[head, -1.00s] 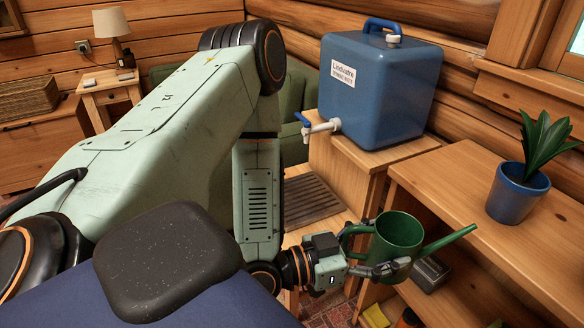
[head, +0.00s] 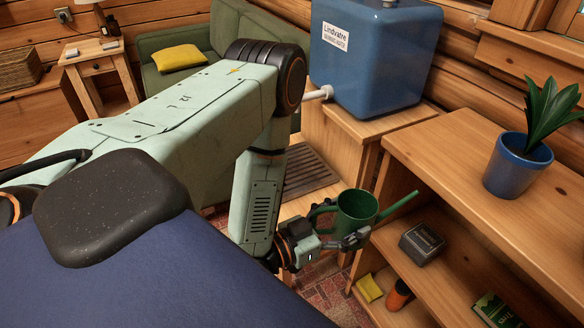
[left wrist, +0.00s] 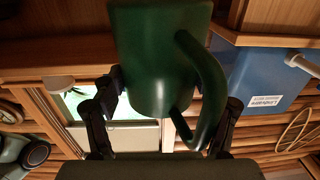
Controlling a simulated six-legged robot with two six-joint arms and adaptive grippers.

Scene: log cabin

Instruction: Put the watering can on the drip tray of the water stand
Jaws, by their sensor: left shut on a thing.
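The green watering can (head: 357,212) is held by my left gripper (head: 342,241). It looks about upright, with its spout pointing right. In the left wrist view the can (left wrist: 160,60) sits between both fingers (left wrist: 172,95), its handle towards the camera. The drip tray (head: 310,172) is a dark slatted panel on the low wooden part of the water stand (head: 362,132), left of and behind the can. The blue water container (head: 365,70) stands on the upper part. My arm partly hides its tap (head: 318,94) and the tray's left side. My right gripper is not shown.
A wooden shelf unit (head: 450,165) is close on the right, with a blue-potted plant (head: 513,165) on top. A dark box (head: 422,243) and a yellow item (head: 369,288) lie on its lower shelves. A green sofa (head: 215,50) stands behind my arm.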

